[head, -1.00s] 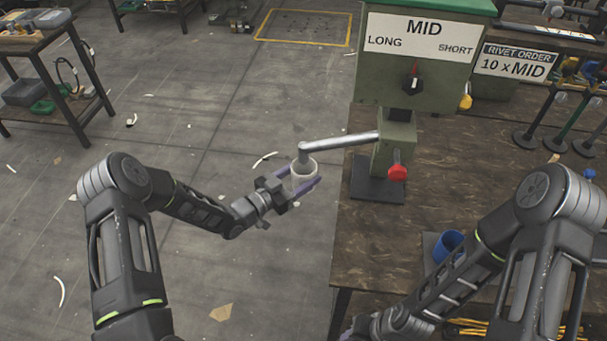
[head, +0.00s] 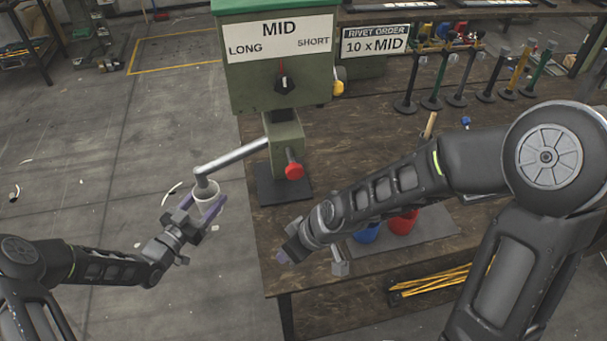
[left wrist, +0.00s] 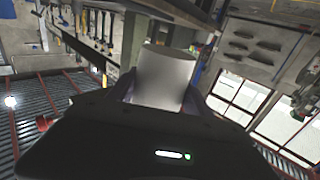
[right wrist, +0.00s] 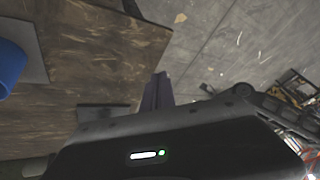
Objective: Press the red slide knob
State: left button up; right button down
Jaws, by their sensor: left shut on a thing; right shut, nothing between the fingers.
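The red slide knob (head: 294,171) sticks out from the front of the green rivet press (head: 277,65), low on its column above the dark base plate. My left gripper (head: 203,210) is shut on a white cup (head: 207,193) under the outlet end of the grey chute pipe (head: 232,157). The cup also fills the middle of the left wrist view (left wrist: 163,78). My right gripper (head: 288,252) is over the front part of the table, in front of and below the knob, apart from it. Its fingers are together and empty in the right wrist view (right wrist: 158,92).
The dial's sign reads MID, and the order sign (head: 375,41) reads 10 x MID. A blue cup (head: 366,233) and a red cup (head: 403,222) stand on a grey mat behind my right forearm. Several posts stand at the back right.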

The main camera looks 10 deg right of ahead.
aim_at(294, 171)
jog(key=d+r+n+t, duration=0.1)
jog(key=d+r+n, duration=0.2)
jog(key=r, duration=0.5)
jog(key=s+d+r+n+t, duration=0.1)
jog(key=d+r+n, duration=0.2)
jog(key=r, duration=0.5)
jog(key=d+r+n, duration=0.3)
jog(key=r, duration=0.5)
jog(key=shift+s+d+r+n+t, duration=0.2)
jog(key=shift+r+n+t, duration=0.05)
jog(key=shift+n+t, duration=0.15)
jog(key=shift+f, duration=0.15)
jog(key=w+a+f, duration=0.3)
jog(key=w+f, duration=0.4)
jog(key=w, duration=0.1)
jog(key=shift+w+a+f, duration=0.35)
jog(key=shift+a, duration=0.05)
